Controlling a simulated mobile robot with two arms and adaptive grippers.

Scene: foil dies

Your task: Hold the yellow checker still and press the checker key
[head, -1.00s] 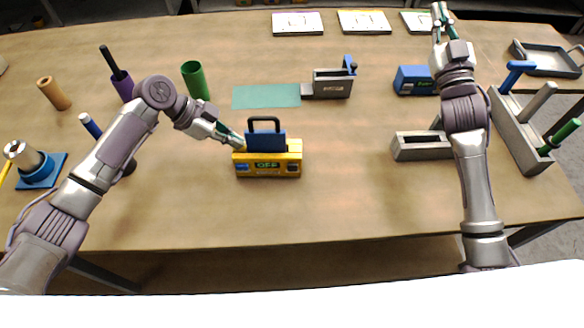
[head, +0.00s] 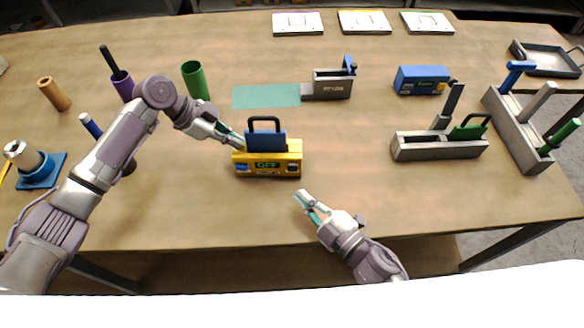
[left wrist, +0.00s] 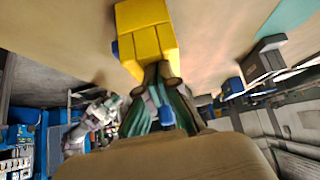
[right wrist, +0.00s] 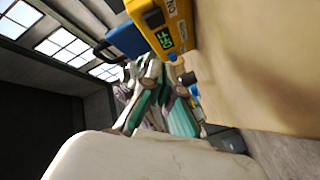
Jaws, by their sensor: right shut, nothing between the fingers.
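The yellow checker (head: 267,171) stands near the table's front; its display reads OFF. A blue piece with a black handle (head: 266,143) stands upright in its top. A small blue patch (head: 241,168), perhaps the key, shows at the left of its front. My left gripper (head: 241,143) is shut on the checker's left end; in the left wrist view its fingers converge on the yellow body (left wrist: 148,38). My right gripper (head: 301,198) is shut and empty, in front of the checker's lower right and apart from it. The display (right wrist: 165,40) also shows in the right wrist view.
A grey holder (head: 437,152) with a green-handled piece stands to the right, beside a rack (head: 517,131) of handled tools. A blue box (head: 422,79), a grey box (head: 332,86) and a teal mat (head: 266,97) lie behind. Table between checker and grey holder is clear.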

